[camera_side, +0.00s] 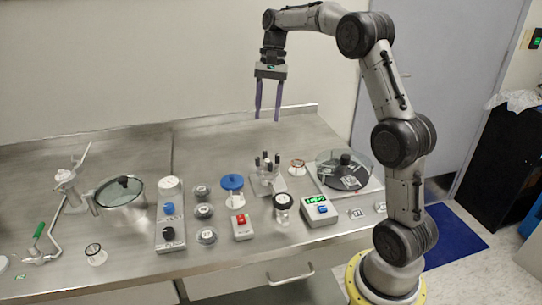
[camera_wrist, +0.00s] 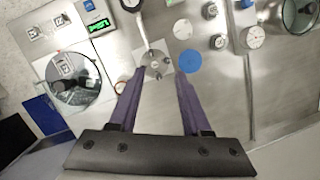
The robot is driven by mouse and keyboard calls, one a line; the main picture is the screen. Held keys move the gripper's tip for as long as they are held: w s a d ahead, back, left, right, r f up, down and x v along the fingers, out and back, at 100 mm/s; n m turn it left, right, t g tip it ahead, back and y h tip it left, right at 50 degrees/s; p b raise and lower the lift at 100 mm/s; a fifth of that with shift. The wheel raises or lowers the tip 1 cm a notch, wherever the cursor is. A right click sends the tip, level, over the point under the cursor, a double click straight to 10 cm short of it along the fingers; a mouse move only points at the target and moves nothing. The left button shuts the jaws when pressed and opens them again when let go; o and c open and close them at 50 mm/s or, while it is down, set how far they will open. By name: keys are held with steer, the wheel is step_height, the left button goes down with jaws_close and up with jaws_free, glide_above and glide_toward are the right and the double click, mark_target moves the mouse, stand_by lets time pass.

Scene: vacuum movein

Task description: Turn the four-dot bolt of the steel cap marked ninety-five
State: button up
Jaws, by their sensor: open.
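A round steel fixture with several dark upright posts (camera_side: 266,170) stands on a plate near the middle of the bench. In the wrist view it shows from above as a round steel top with small studs (camera_wrist: 155,66), between and just beyond my fingertips. I cannot read a ninety-five mark or the dots on any bolt. My gripper (camera_side: 268,116) is open and empty, pointing down, well above the bench and the fixture. Its two purple fingers also show in the wrist view (camera_wrist: 157,76).
A box with a green display (camera_side: 319,209) and a clear-covered turntable (camera_side: 344,172) are to the right. The bench's back strip (camera_side: 215,136) is clear.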

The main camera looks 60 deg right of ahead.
mark_target(270, 162)
steer(key=s+d+f+m+y, duration=0.1)
steer(key=s+d+m+y, duration=0.1)
steer(key=d+m, duration=0.15)
steer(key=shift+m+h, duration=0.3)
steer(key=shift+m, duration=0.05)
steer(key=x, duration=1.3)
steer(key=shift+w+a+f, duration=0.15)
steer(key=shift+a+f, duration=0.05)
steer(key=shift+f, duration=0.05)
jaws_close()
